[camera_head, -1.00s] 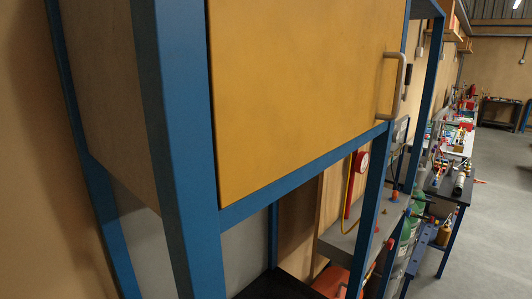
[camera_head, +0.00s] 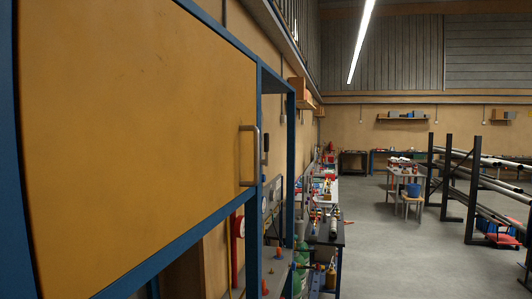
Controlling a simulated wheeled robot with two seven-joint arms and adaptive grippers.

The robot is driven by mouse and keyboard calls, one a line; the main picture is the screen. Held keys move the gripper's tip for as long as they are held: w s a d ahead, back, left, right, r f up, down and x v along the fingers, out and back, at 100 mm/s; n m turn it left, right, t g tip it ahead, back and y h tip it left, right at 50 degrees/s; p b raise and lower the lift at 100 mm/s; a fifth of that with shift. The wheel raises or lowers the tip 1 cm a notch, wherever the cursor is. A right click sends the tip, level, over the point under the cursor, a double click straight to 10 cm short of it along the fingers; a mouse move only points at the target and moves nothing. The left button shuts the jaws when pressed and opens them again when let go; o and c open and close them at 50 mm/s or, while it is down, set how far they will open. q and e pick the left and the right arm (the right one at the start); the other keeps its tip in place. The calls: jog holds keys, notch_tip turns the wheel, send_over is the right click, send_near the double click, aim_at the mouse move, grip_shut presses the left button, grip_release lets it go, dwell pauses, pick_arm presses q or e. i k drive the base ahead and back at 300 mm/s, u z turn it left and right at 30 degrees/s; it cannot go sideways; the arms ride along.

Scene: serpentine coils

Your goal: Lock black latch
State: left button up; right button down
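A yellow cabinet door (camera_head: 135,120) fills the left of the head view and looks shut in its blue frame (camera_head: 272,150). A grey bar handle (camera_head: 249,156) stands upright near the door's right edge. A small black part, likely the black latch (camera_head: 265,146), sits just right of the handle by the blue post. It is too small to tell its setting. Neither of my grippers shows in the view.
A dark workbench (camera_head: 328,232) with tools and bottles runs along the wall beyond the cabinet. Open grey floor (camera_head: 385,262) lies to the right. A black rack with long pipes (camera_head: 470,170) stands further right.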

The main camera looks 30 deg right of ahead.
aim_at(266, 135)
jog(key=z, duration=0.55)
jog(key=k, duration=0.65)
jog(key=z, duration=0.65)
jog(key=i, duration=1.35)
jog(key=u, duration=0.95)
